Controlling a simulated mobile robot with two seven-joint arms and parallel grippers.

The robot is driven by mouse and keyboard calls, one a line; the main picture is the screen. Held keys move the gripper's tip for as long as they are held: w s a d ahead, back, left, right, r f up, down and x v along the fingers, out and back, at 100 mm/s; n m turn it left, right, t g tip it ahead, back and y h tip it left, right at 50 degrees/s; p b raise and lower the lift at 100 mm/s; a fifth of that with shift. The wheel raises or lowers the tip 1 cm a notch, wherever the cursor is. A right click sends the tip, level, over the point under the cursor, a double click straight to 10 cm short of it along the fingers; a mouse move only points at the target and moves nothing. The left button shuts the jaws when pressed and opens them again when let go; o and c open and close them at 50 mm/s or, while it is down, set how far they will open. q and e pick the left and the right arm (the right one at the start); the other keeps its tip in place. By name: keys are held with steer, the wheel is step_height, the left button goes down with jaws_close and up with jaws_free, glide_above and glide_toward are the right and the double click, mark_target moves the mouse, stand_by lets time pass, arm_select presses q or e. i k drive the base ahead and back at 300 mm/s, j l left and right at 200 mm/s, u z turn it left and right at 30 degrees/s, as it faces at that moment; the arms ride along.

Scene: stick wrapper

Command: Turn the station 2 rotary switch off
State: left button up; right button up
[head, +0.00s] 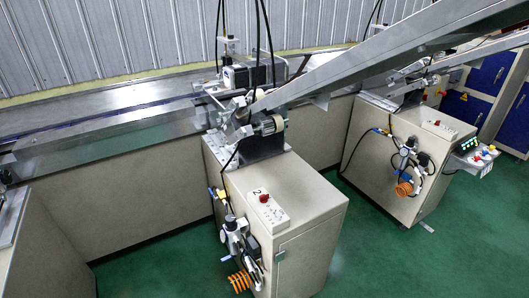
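The station 2 cabinet (310,225) stands in the middle of the head view, a beige box on the floor. On its top lies a small pale control panel (273,213) with a "2" printed near its far end. The red rotary switch (264,198) sits on this panel, close to the "2". It is too small to tell which way its knob points. Neither of my grippers is in view, and nothing covers the switch.

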mark_target(263, 197)
steer(key=i+j+z, duration=0.15)
steer(key=i+j, duration=0.15)
steer(key=i+j+z, duration=0.35)
steer(key=i+j, duration=0.25)
steer(key=j, duration=0.15)
steer(key=i+j+z, duration=0.2)
steer(key=j, duration=0.25)
steer(key=i+j+z, duration=0.15)
steer(key=j, duration=0.3)
steer(key=i, duration=0.1)
